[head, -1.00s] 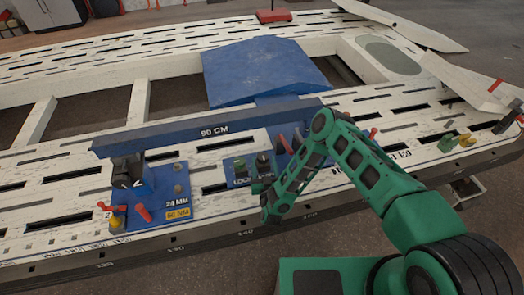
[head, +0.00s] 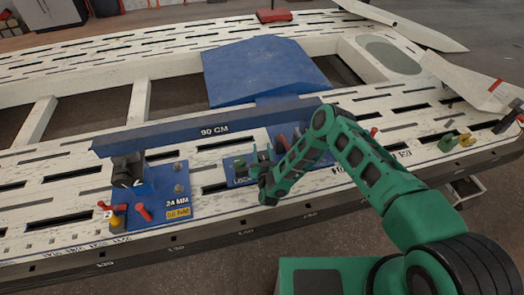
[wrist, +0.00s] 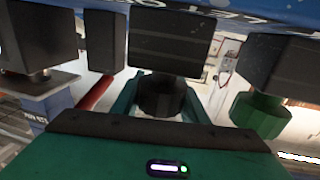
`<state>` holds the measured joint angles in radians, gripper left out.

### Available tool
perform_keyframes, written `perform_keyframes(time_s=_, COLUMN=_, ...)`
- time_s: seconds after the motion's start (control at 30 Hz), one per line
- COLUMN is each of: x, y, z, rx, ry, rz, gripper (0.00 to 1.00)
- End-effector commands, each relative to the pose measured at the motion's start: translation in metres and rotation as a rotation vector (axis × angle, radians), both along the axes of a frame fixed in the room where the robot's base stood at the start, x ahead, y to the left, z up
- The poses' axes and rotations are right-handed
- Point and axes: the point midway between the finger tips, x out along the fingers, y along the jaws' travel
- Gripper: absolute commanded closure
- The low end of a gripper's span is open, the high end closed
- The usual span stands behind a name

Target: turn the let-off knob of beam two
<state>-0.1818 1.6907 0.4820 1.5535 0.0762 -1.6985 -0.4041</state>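A blue beam marked 90 CM (head: 215,131) spans two blue base plates on the white bench. The left post (head: 128,172) carries a 2. On the right-hand plate, by lettering that seems to start with LOCK, stands a green knob (head: 240,163); a green knob also shows at right in the wrist view (wrist: 261,113). My gripper (head: 263,160) is low at this plate, just right of the green knob. In the wrist view a black round knob (wrist: 161,96) sits between my green fingers, which look apart around it. Whether they touch it I cannot tell.
The beam runs close above and behind my gripper, and dark blocks (wrist: 168,40) hang near it in the wrist view. Red handles (head: 283,142) stand close by on the right. The left plate (head: 172,205) bears a red lever and a yellow knob.

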Motion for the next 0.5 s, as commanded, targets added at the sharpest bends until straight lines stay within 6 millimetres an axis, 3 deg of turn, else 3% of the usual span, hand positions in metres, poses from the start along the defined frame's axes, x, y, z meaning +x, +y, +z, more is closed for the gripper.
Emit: perform_keyframes(time_s=0.5, x=-0.0008, y=0.0029, z=0.0004, rx=-0.003, ry=-0.001, rz=0.063, gripper=0.82)
